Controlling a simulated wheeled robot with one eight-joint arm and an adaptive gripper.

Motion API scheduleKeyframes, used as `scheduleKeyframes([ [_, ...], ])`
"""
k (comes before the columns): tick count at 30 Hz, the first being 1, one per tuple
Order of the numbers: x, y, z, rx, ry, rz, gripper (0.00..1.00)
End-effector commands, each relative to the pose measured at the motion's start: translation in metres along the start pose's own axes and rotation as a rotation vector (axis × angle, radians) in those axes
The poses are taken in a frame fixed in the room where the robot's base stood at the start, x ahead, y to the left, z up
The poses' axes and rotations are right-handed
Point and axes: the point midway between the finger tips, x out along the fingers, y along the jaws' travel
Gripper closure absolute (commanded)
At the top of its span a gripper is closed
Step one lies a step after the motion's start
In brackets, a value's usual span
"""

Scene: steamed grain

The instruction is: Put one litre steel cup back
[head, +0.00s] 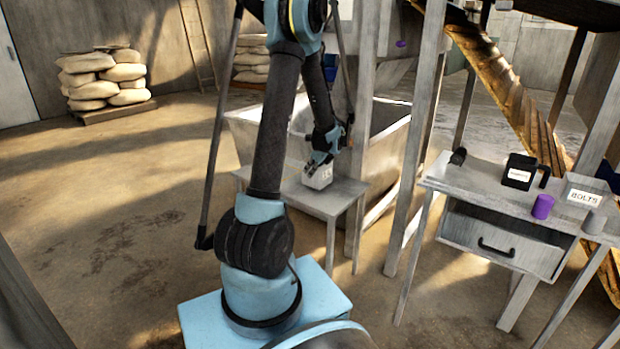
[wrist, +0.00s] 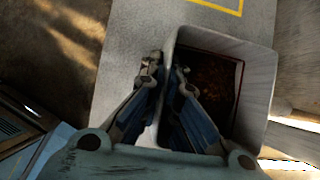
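A pale grey, square-walled open container, which I take for the steel cup (head: 319,178), is at the small side table in the head view. In the wrist view the cup (wrist: 257,85) shows a dark inside with reddish-brown material at its bottom. My gripper (head: 318,160) is at its top edge. In the wrist view the fingers of my gripper (wrist: 166,72) straddle the cup's left wall, one outside and one inside, closed in on it. I cannot tell whether the cup rests on the table or hangs just above it.
The small table (head: 343,193) bears a yellow outline (wrist: 222,9). A large trough (head: 380,140) stands behind. The right workbench (head: 470,190) holds a black handled jug (head: 519,172), a purple cup (head: 542,206) and a BOLTS box (head: 586,192). A wooden post (head: 412,150) stands between the tables.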

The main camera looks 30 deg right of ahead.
Motion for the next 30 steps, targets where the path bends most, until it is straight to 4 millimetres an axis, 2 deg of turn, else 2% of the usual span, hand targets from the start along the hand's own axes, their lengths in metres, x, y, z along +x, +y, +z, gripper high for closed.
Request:
scheduleKeyframes([
  [6, 0.019, 0.0, -0.012, 0.0, -0.001, 0.0, 1.0],
  [17, 0.021, 0.0, -0.013, 0.0, -0.001, 0.0, 1.0],
  [21, 0.022, 0.0, -0.014, 0.0, 0.0, 0.0, 0.75],
  [30, 0.021, 0.0, -0.013, 0.0, 0.0, 0.0, 0.75],
])
